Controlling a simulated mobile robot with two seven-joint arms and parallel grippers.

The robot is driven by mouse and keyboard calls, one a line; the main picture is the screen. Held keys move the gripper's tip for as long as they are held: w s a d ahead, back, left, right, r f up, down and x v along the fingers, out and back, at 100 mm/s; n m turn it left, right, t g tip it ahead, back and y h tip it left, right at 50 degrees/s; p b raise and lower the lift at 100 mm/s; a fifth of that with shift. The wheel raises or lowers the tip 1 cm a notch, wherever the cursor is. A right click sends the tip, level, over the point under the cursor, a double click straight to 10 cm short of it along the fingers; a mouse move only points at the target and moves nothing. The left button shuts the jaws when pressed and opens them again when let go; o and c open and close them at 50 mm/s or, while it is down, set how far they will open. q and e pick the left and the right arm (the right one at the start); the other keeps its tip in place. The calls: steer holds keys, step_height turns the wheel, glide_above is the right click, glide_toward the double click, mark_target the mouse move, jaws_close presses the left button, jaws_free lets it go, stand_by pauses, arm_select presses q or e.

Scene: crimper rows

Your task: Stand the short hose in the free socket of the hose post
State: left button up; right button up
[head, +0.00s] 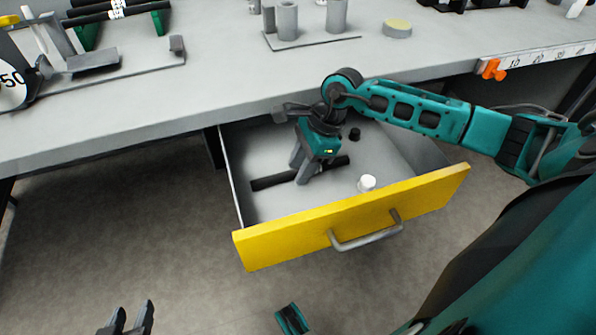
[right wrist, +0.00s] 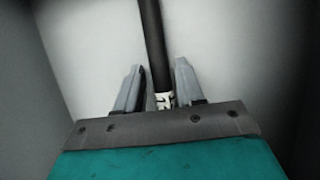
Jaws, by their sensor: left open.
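The short hose (head: 270,182) is a black tube with a white printed mark, lying in the open drawer. My right gripper (head: 301,174) reaches down into the drawer over it. In the right wrist view the hose (right wrist: 152,45) runs between its two fingers (right wrist: 157,88), with a gap visible beside it; the fingers look open. On the bench at the top, a grey plate carries upright grey cylinders (head: 287,22), which may be the hose post; its sockets cannot be made out. My left gripper (head: 127,318) is open and empty at the bottom left, over the floor.
The drawer has a yellow front (head: 350,217) and holds a white cap (head: 367,183) and a small black piece (head: 355,134). The bench edge overhangs its back. A rack with black hoses (head: 110,12) stands at the bench's left. A yellow-topped disc (head: 397,28) sits right of the cylinders.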

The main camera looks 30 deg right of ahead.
steer(key=c, duration=0.6)
jaws_close()
steer(key=shift+r, duration=0.1)
